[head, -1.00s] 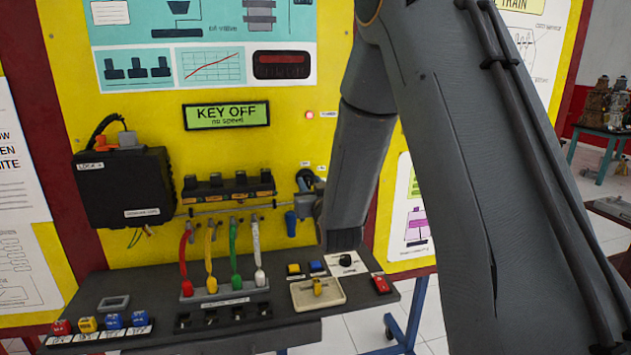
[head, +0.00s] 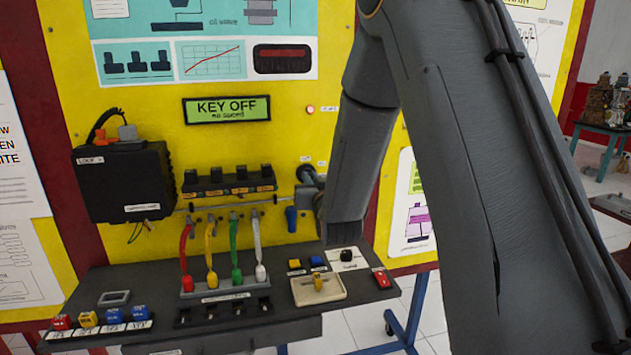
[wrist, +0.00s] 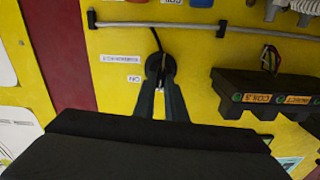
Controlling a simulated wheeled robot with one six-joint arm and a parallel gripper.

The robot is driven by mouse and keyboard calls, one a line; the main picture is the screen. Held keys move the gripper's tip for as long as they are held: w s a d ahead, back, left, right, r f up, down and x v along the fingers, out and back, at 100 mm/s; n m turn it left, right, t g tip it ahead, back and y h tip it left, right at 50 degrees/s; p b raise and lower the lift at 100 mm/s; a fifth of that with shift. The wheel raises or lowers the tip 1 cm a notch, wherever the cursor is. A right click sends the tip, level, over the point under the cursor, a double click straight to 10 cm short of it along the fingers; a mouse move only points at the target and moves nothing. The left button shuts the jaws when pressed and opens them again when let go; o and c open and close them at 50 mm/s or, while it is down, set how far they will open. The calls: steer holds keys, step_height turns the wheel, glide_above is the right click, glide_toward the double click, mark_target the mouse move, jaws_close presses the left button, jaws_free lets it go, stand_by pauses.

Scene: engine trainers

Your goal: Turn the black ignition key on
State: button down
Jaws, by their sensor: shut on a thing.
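The black ignition key (wrist: 158,65) sits in its round black switch on the yellow panel, seen in the wrist view. The two narrow fingers of my gripper (wrist: 162,86) are closed around it and hide part of it. In the head view the round switch (head: 306,172) shows beside my gripper (head: 309,193), and the key itself is mostly hidden by it. The display (head: 227,109) above reads "KEY OFF" with a smaller line under it. A small lamp (head: 310,109) beside the display glows red.
A black row of coils (head: 229,181) is left of the switch, with a thin rail (head: 235,206) below it. A blue part (head: 291,219) hangs close to my gripper. The dark shelf (head: 262,338) below holds coloured plugs and switches.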

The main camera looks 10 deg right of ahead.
steer(key=m+b, duration=0.2)
steer(key=m, duration=0.1)
steer(key=m+b, duration=0.2)
steer(key=m, duration=0.2)
steer(key=m+b, duration=0.2)
steer(key=m, duration=0.1)
steer(key=shift+d+f+m+b, duration=0.25)
steer(key=shift+d+m+b, duration=0.1)
steer(key=shift+m+b, duration=0.05)
stand_by(0.4)
steer(key=c, duration=1.8)
jaws_free()
steer(key=s+b, duration=0.2)
steer(key=s, duration=0.6)
